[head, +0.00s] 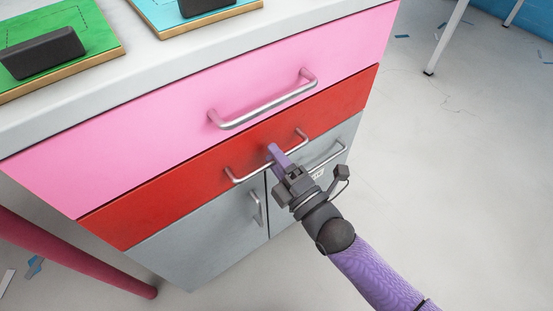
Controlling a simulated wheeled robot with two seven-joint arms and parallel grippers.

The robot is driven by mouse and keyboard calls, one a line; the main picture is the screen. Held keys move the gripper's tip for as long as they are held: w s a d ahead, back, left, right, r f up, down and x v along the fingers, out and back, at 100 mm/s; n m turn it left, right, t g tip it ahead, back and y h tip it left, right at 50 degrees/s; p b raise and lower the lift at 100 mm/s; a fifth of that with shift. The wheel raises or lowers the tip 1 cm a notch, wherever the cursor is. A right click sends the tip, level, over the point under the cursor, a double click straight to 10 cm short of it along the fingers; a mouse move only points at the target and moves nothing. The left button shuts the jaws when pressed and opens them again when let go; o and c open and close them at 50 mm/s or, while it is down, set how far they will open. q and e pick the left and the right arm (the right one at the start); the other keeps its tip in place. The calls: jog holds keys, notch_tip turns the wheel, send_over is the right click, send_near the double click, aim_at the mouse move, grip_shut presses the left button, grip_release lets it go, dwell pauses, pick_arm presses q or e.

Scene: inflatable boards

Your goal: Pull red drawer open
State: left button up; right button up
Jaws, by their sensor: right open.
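The red drawer (190,183) sits in the cabinet under a pink drawer (150,147), and its front looks about level with its neighbours. Its silver bar handle (237,178) runs across its front. My right gripper (277,153) is open at the right part of this handle, with its purple fingertips over the bar. I cannot tell whether the fingers touch the bar. The gripper and wrist hide part of the handle. My left gripper is not in view.
The pink drawer has its own handle (265,105). Grey doors (205,240) with handles are below. The white countertop (180,45) bears a green board (92,22) and a blue board (160,12), each with a dark block. The floor (440,160) at the right is mostly clear.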

grip_shut()
dwell(1.4)
